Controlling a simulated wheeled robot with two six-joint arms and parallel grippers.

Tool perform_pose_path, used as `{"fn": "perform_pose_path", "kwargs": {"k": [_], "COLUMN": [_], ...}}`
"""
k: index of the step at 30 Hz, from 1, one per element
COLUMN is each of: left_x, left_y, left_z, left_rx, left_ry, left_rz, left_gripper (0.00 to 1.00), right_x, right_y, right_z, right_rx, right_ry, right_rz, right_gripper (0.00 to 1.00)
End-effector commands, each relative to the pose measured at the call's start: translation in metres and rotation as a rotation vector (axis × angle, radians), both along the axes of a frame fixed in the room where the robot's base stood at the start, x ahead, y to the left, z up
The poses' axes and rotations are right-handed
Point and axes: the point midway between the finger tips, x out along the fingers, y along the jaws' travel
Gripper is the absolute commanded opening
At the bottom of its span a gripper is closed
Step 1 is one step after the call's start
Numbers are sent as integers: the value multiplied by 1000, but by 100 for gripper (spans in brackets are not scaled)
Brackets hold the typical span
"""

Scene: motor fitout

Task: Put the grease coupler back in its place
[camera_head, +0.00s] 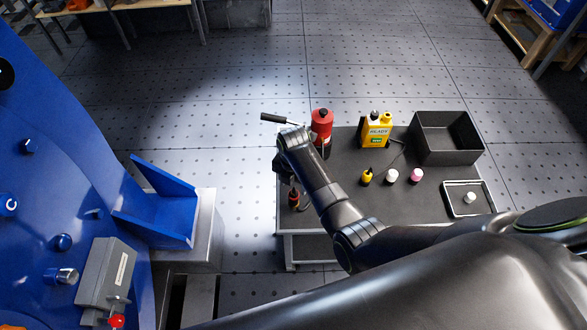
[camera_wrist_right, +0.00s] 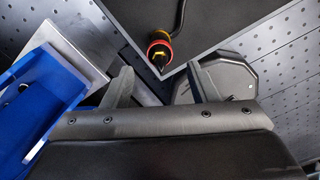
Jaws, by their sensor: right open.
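The grease coupler, as I take it, is the small black, red and yellow piece (camera_head: 293,199) near the left edge of the table. It also shows in the right wrist view (camera_wrist_right: 159,50), close to a table corner, with a black hose running up from it. A red canister (camera_head: 321,124) with a black lever stands behind my right arm and is partly hidden. My right gripper (camera_wrist_right: 155,82) is open and empty, with the coupler beyond its fingertips. In the head view that gripper (camera_head: 284,170) is mostly dark and hard to make out. My left gripper is not in view.
The dark table (camera_head: 345,215) carries a yellow jug (camera_head: 376,130), a black bin (camera_head: 447,118), several small bottles and a tray (camera_head: 483,207). A blue machine (camera_head: 60,170) with a blue bracket (camera_head: 160,208) stands at the left. The floor between is clear.

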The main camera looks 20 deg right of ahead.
Motion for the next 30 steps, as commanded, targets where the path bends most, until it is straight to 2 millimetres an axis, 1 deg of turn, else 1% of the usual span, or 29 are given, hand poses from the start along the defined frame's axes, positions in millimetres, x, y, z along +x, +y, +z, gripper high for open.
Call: {"fn": "perform_pose_path", "kwargs": {"k": [1, 6, 9, 12, 17, 30], "left_x": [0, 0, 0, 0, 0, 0], "left_y": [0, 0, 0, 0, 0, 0], "left_z": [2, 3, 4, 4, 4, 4], "left_rx": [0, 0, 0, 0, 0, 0], "left_ry": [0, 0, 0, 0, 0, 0], "left_rz": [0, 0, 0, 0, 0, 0], "left_gripper": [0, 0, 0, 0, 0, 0], "right_x": [0, 0, 1, 0, 0, 0], "right_y": [0, 0, 0, 0, 0, 0], "right_z": [11, 38, 50, 57, 61, 60], "right_rx": [1, 1, 1, 1, 1, 1], "right_ry": [-3, -3, -1, 0, -1, -1], "right_rz": [0, 0, 0, 0, 0, 0], "right_gripper": [53, 53, 53, 53, 53, 53]}}
